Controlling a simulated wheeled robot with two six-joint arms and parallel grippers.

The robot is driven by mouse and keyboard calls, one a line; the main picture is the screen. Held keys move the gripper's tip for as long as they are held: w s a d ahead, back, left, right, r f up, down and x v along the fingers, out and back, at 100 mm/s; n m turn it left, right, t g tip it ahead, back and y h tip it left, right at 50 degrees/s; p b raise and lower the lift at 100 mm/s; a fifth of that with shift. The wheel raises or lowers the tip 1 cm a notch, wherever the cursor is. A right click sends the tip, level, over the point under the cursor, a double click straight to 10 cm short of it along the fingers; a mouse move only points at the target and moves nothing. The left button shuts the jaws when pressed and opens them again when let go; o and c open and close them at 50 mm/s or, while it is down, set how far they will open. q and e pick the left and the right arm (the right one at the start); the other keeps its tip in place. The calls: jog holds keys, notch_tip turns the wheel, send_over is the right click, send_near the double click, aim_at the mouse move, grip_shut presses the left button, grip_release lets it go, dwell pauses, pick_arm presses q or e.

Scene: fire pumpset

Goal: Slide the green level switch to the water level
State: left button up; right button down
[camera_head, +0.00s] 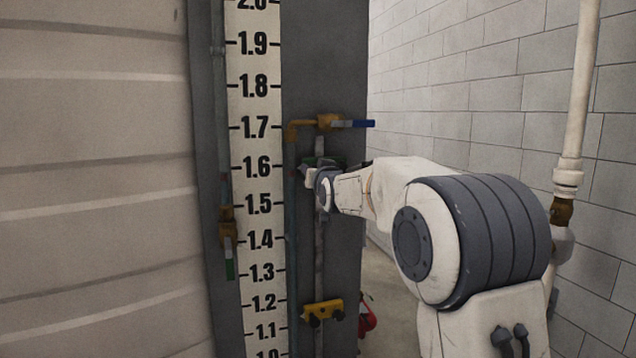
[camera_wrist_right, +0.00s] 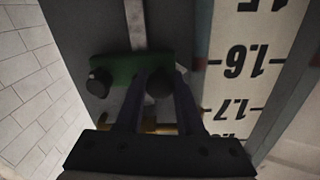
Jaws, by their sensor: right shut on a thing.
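The green level switch (camera_head: 338,160) sits on a vertical grey rail (camera_head: 320,240), at about the 1.6 mark of the white level scale (camera_head: 255,180). In the right wrist view, which is upside down, it is a green block (camera_wrist_right: 122,68) with two dark knobs. My right gripper (camera_wrist_right: 160,85) is shut on one of these knobs; in the head view the gripper (camera_head: 317,174) partly hides the switch. A thin vertical gauge tube (camera_head: 219,120) runs left of the scale, with a small reddish spot near 1.6. My left gripper is not in view.
A yellow switch (camera_head: 323,310) sits lower on the same rail, near 1.2. A brass valve with a blue handle (camera_head: 352,124) is above the green switch. A valve with a green handle (camera_head: 230,262) is at the tube's foot. A white pipe (camera_head: 577,110) stands right.

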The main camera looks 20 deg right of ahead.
jog(key=shift+r, duration=0.3)
jog(key=c, duration=0.5)
grip_release()
jog(key=shift+f, duration=0.1)
jog(key=shift+c, duration=0.2)
jog(key=s+a+b, duration=0.1)
jog(key=s+b, duration=0.5)
jog(key=s, duration=0.4)
jog(key=shift+s+b, duration=0.2)
jog(key=shift+b, duration=0.15)
jog(key=shift+a+f, duration=0.1)
